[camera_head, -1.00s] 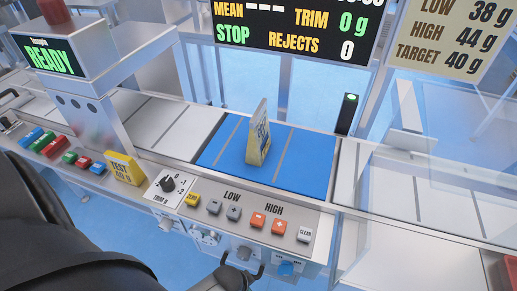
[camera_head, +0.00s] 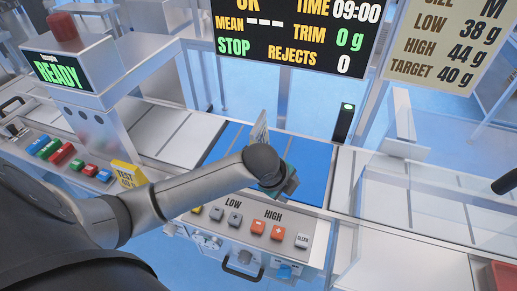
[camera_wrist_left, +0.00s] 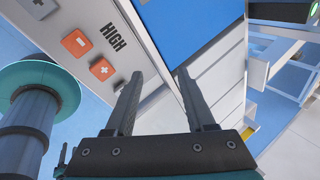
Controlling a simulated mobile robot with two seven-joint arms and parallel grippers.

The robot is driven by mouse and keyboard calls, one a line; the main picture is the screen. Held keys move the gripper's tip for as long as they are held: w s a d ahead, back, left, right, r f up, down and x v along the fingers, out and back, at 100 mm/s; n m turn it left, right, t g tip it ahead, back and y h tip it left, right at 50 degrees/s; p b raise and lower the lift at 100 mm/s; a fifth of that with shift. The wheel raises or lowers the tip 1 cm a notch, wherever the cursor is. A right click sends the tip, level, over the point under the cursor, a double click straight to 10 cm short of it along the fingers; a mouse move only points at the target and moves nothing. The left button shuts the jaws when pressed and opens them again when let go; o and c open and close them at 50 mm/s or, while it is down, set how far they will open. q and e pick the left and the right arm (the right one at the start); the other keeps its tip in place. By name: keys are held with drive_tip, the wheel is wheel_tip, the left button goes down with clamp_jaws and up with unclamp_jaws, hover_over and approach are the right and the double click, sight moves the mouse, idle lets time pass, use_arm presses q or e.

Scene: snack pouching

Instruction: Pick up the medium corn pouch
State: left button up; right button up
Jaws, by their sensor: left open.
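The corn pouch (camera_head: 260,128) stands upright on the blue belt section; only its upper part shows, since my left wrist hides the rest. My left gripper (camera_head: 287,186) is over the near edge of the blue section, in front of the pouch and to its right. Its fingers are hard to make out in the head view. In the left wrist view my left gripper (camera_wrist_left: 160,73) is open with nothing between its fingers. They point toward the blue belt (camera_wrist_left: 190,28), and the pouch is outside that view.
The machine's front panel carries several buttons, including an orange one (camera_head: 257,227). A yellow test block (camera_head: 128,174) sits to the left. A dark post (camera_head: 343,123) with a green light stands right of the blue section. A display (camera_head: 297,35) hangs behind.

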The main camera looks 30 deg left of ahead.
use_arm(q)
drive_tip(key=w+a+r+m+y, duration=0.1)
drive_tip(key=w+a+r+m, duration=0.5)
drive_tip(key=r, duration=0.3)
drive_tip(key=m+y+p, duration=0.1)
drive_tip(key=m+y, duration=0.1)
drive_tip(key=m, duration=0.5)
approach(258, 122)
drive_tip(key=b+x, duration=0.1)
drive_tip(key=x, duration=0.4)
drive_tip(key=shift+w+f, duration=0.2)
drive_tip(key=shift+w, duration=0.1)
drive_tip(key=x, duration=0.2)
drive_tip(key=b+x, duration=0.1)
drive_tip(key=shift+s+f, duration=0.1)
drive_tip(key=shift+f, duration=0.35)
drive_tip(key=shift+w+a+f, duration=0.2)
drive_tip(key=shift+w+f, duration=0.2)
drive_tip(key=shift+f, duration=0.2)
drive_tip(key=shift+f, duration=0.25)
clamp_jaws()
